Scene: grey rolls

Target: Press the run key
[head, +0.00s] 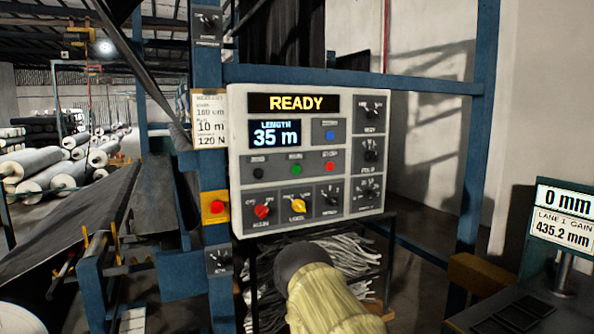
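The control panel (236,190) is a pale box facing me on a blue frame. Its display (296,103) reads READY, and a smaller screen (274,135) reads LENGTH 35 m. The run key appears to be the green button (296,169) in the middle row; its small label is blurred. A black button (258,173) is to its left and a red button (330,166) to its right. My arm, in a yellowish sleeve, rises from the bottom. Its dark rounded end (303,262) is below the panel, apart from the green button in the picture. No fingers can be made out.
A blue button (330,134), a red knob (262,211), a yellow knob (299,206) and several black knobs surround the keys. A red button on a yellow box (214,206) sits on the left post. A 0 mm readout (566,199) stands at right. Nothing covers the panel's keys.

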